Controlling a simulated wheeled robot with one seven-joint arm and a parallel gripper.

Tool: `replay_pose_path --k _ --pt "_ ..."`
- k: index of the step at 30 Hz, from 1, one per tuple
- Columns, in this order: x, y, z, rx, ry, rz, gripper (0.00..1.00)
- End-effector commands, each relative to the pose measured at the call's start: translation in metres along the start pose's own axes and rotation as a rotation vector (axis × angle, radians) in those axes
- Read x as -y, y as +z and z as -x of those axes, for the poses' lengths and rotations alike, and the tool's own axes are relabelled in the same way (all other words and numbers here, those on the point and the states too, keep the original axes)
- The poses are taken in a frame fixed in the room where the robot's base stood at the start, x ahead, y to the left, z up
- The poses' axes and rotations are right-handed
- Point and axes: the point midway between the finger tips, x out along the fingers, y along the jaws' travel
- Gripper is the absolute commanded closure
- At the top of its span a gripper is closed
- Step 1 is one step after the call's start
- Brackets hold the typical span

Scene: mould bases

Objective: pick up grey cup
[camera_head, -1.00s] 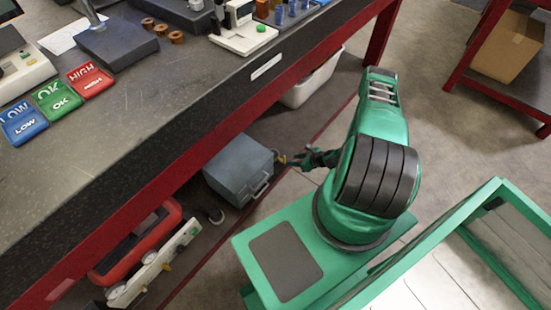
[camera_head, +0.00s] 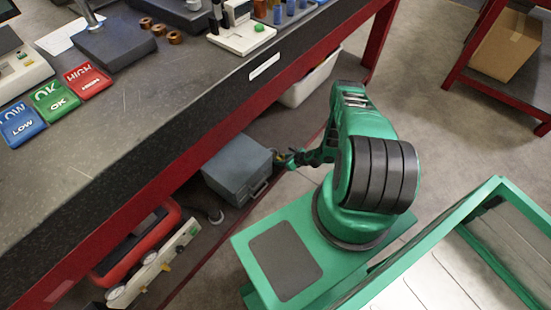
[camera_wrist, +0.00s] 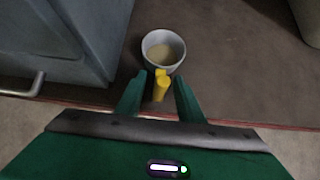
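The grey cup (camera_wrist: 163,38) stands upright near the edge of the lower shelf in the wrist view, with something pale inside it. Its yellow handle (camera_wrist: 160,88) points towards me. My gripper (camera_wrist: 160,98) is open, with one green finger on each side of the handle. I cannot tell whether either finger touches it. In the head view my gripper (camera_head: 291,158) is small and reaches in at the shelf edge, beside the grey metal box. The cup is mostly hidden there.
The grey metal box (camera_head: 238,166) stands close on the left of the cup; its handle (camera_wrist: 22,88) shows in the wrist view. The workbench (camera_head: 140,135) overhangs the shelf. A white bin (camera_head: 300,92) stands further back. Shelf floor right of the cup is clear.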

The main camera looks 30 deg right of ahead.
Motion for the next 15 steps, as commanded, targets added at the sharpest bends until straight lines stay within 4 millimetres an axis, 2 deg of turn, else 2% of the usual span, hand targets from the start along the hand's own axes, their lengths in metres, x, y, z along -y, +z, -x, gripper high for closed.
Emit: replay_pose_path --k 4,8,9,15 --pt "0.0 -0.0001 0.0002 0.0 0.0 0.0 0.66" --pt "0.0001 -0.0001 0.0003 0.0 0.0 0.0 0.97" --pt "0.0001 -0.0001 0.0004 0.0 0.0 0.0 1.0" --pt "0.0002 0.0 0.0004 0.0 0.0 0.0 1.0"
